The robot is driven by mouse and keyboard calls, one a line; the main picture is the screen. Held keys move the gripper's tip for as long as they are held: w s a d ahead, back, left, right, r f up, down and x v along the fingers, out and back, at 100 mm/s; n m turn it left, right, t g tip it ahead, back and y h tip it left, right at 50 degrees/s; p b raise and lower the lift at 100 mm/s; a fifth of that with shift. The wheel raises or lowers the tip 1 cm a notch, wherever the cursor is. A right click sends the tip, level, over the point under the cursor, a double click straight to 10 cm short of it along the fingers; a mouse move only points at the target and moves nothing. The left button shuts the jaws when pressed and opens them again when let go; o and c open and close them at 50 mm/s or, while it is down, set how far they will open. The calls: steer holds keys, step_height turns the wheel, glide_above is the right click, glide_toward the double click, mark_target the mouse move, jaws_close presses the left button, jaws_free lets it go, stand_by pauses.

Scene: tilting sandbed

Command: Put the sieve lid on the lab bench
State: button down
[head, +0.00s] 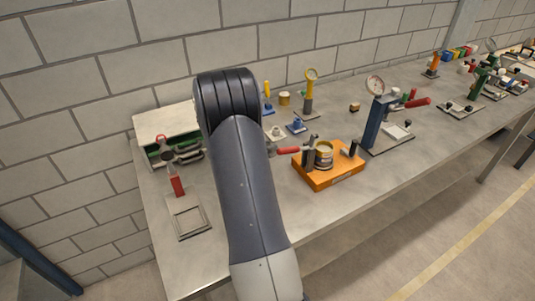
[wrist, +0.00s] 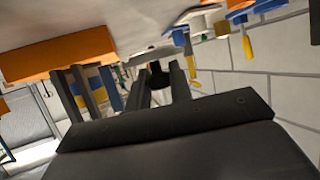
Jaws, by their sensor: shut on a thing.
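My gripper (wrist: 160,74) shows in the wrist view, its two dark fingers shut on a small black knob-like part. A pale, flat round edge behind the knob looks like the sieve lid (wrist: 152,54), seen nearly edge-on. The lid's underside is hidden, and I cannot tell whether it touches anything. In the head view my arm hides the gripper and the lid. The grey lab bench (head: 235,222) runs along the wall to the right. In the wrist view its top appears at the upper part, tilted.
An orange block (head: 330,178) with a tin and clamp stands right of my arm; it shows close by in the wrist view (wrist: 60,54). A blue gauge stand (head: 376,122) is further right. A red-handled press (head: 177,187) stands left. The front left bench top is mostly clear.

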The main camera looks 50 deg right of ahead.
steer(key=shift+f, duration=1.5)
steer(key=shift+f, duration=0.1)
steer(key=shift+f+b, duration=0.35)
steer(key=shift+f, duration=0.15)
steer(key=c, duration=1.3)
jaws_free()
steer(key=shift+r, duration=0.15)
steer(key=shift+r+p, duration=0.35)
steer(key=b+v, duration=0.1)
steer(key=v, duration=1.1)
steer(key=shift+r, duration=0.2)
